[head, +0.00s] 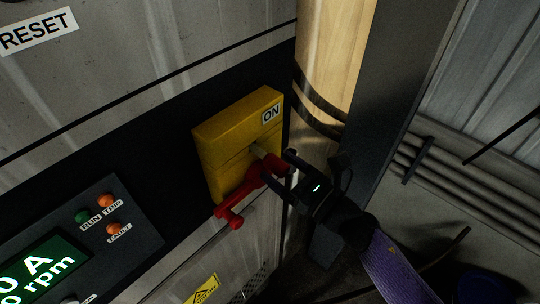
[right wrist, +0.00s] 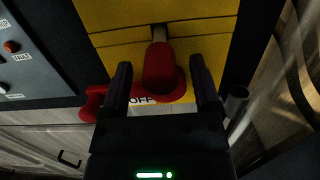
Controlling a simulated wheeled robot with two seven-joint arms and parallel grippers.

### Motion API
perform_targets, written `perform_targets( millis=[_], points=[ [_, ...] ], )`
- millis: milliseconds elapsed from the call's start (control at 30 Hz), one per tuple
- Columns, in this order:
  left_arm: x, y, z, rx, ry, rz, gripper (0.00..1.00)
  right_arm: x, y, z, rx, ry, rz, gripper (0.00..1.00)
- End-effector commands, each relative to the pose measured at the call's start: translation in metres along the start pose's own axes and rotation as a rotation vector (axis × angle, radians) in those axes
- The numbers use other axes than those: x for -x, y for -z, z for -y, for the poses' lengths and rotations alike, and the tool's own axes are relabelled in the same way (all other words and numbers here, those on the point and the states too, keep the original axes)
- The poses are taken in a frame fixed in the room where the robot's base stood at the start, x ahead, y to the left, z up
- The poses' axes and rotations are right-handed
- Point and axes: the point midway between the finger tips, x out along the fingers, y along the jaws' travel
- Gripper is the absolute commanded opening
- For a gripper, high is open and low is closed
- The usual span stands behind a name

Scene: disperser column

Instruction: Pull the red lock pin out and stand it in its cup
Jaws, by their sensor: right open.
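A yellow switch box (head: 225,135) carries red parts on its front. A rounded red piece (right wrist: 160,68) with a short grey shaft above it sits between my fingers in the right wrist view; it looks like the lock pin. A red handle (head: 230,215) sticks out at its lower left, and I cannot tell where pin and handle part. My right gripper (head: 280,175) is open, its fingers on either side of the red piece. A small grey tube (right wrist: 236,99), perhaps the cup, is right of the right finger. My left gripper is not in view.
A dark control panel (head: 85,240) with lamps and a green display is at the left. A pale column (head: 328,60) and a dark post (head: 385,100) stand close on the right of the box. Pipes run along the wall at far right.

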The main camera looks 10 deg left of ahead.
Motion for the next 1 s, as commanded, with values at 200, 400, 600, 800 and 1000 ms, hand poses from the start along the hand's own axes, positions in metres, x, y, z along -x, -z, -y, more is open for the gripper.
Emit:
perform_targets(
  millis=[200, 400, 600, 800, 1000],
  points=[
    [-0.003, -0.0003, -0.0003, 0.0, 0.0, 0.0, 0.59, 0.0002, 0.0006, 0.0001, 0.001, 0.001, -0.001, 0.79],
    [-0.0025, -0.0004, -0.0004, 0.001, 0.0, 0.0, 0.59, 0.0001, 0.0001, 0.0, 0.001, 0.0, 0.0, 0.79],
    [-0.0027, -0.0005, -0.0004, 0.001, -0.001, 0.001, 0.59, 0.0001, 0.0002, 0.0, 0.0, 0.0, 0.0, 0.79],
    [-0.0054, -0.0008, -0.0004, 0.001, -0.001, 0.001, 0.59, 0.0002, 0.0005, -0.0001, -0.001, 0.0, 0.0, 0.79],
    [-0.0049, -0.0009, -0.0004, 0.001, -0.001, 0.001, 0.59, 0.0001, 0.0001, -0.0001, 0.0, 0.0, 0.0, 0.67]
  ],
)
